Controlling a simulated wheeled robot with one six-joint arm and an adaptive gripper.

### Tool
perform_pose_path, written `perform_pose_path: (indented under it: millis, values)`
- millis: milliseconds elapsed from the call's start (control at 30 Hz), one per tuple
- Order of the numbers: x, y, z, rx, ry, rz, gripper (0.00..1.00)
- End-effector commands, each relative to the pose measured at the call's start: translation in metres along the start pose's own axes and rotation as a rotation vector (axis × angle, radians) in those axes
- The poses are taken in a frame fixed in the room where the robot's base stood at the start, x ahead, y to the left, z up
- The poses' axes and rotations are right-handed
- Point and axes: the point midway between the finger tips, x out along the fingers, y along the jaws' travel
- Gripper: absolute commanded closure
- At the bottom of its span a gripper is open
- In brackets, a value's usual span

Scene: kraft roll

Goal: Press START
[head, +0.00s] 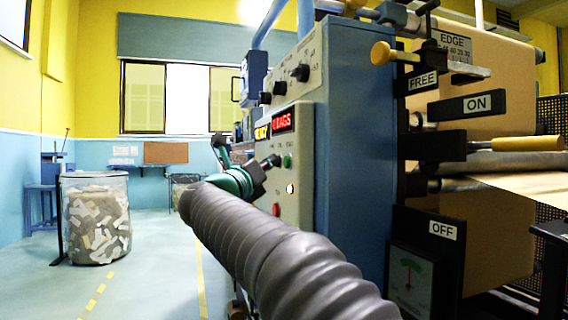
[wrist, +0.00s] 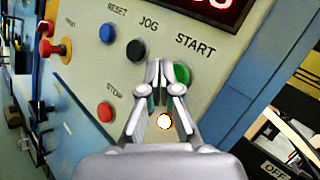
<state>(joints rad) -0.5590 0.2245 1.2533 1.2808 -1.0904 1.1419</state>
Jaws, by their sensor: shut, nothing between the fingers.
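The green START button (wrist: 182,73) is on the pale control panel (wrist: 85,85), below its printed label in the wrist view. It also shows in the head view (head: 287,160). My gripper (wrist: 163,68) is shut and empty. Its fingertips appear just left of the green button and cover part of its left edge. In the head view my gripper (head: 275,161) is close to the panel beside the button. I cannot tell whether the tips touch the panel or the button.
The black JOG button (wrist: 136,50), blue RESET button (wrist: 107,33) and red STOP button (wrist: 105,112) are close by. A lit white lamp (wrist: 165,121) shows between my fingers. A red display (head: 283,122) is above. A bin (head: 95,215) stands at the far left.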

Motion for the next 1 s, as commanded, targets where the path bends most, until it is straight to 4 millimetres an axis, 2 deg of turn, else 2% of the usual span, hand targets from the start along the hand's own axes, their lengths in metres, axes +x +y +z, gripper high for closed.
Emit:
perform_pose_path:
  millis: [1000]
  values:
    - [0.0064, -0.0044, -0.0043, 0.000, 0.000, 0.000, 1.00]
